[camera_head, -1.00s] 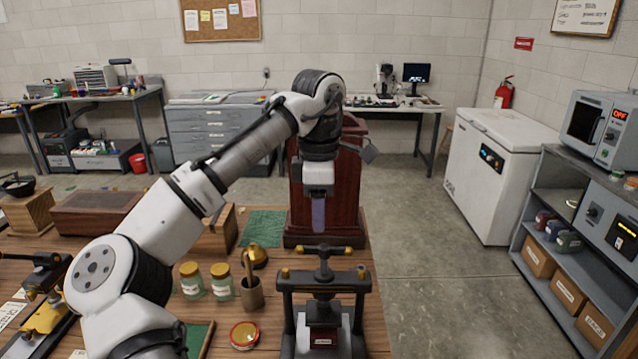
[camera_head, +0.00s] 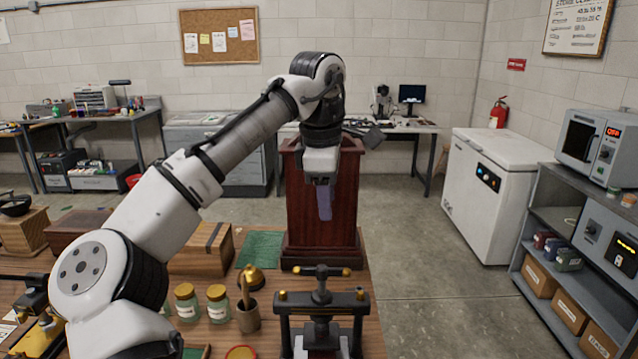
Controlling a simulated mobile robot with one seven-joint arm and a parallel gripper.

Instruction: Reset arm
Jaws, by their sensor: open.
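My arm reaches up from the lower left and bends down at the wrist. My gripper (camera_head: 324,200) hangs in front of the tall dark red wooden case (camera_head: 345,215), above the worktable. A purple-grey finger shows below the white gripper body, seen nearly edge-on. The jaws are open, and I see nothing held between them. I cannot tell how far the gripper is from the case's front.
Below the gripper stands a black press (camera_head: 322,300) with brass knobs. Glass jars (camera_head: 187,302), a wooden pot (camera_head: 248,317) and a brass piece (camera_head: 252,277) stand left of it. A green mat (camera_head: 260,248) lies behind.

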